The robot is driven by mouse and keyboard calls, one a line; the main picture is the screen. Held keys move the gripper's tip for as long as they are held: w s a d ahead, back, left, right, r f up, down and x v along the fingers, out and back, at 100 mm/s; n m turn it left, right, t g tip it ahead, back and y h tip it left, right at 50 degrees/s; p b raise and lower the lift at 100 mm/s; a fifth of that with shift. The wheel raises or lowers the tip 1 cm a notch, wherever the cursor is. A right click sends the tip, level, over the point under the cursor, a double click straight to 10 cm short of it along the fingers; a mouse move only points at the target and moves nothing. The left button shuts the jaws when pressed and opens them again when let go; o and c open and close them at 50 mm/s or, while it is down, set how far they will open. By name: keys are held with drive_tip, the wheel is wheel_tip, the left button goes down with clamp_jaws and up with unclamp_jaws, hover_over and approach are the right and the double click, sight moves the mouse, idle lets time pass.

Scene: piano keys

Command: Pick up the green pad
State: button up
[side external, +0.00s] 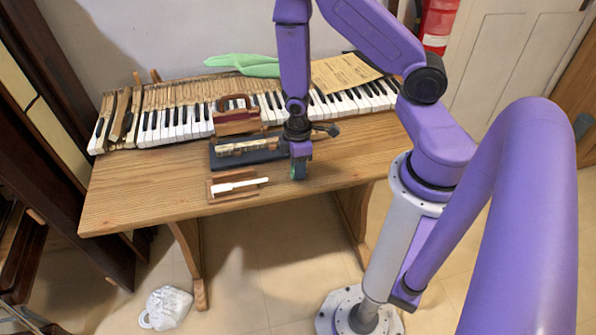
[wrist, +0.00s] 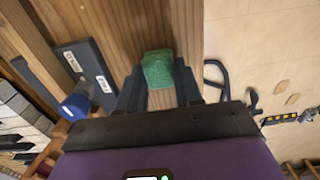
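The green pad (wrist: 157,69) sits between the two fingers of my gripper (wrist: 158,80) in the wrist view. A finger stands close along each of its left and right sides, and I cannot tell whether both press on it. In the side external view my gripper (side external: 299,168) points down at the front edge of the wooden table (side external: 150,190). Only a small teal-green patch of the pad (side external: 298,171) shows there, mostly hidden by the gripper. I cannot tell whether the pad rests on the table.
A dark tray (side external: 225,160) and a small wooden piece with a white stick (side external: 238,185) lie left of my gripper. A reddish-brown case (side external: 237,122) stands behind the tray, before the piano keys (side external: 180,125). Green cloth (side external: 245,65) lies behind the keys. The table's left front is clear.

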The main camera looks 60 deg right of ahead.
drive_tip(key=shift+r, duration=0.2)
wheel_tip(320, 180, up, 10)
drive_tip(key=shift+f, duration=0.15)
idle(0.7)
drive_tip(key=o, duration=0.4)
drive_tip(key=c, duration=0.4)
drive_tip(key=shift+o, duration=0.2)
drive_tip(key=w+a+r+n, duration=0.1)
drive_tip(key=w+a+n, duration=0.2)
drive_tip(key=w+n, duration=0.6)
drive_tip(key=w+a+r+n, duration=0.1)
drive_tip(key=w+a+n, duration=0.1)
drive_tip(key=w+n, duration=0.7)
drive_tip(key=w, duration=0.4)
drive_tip(key=shift+w+a, duration=0.2)
drive_tip(key=shift+a, duration=0.2)
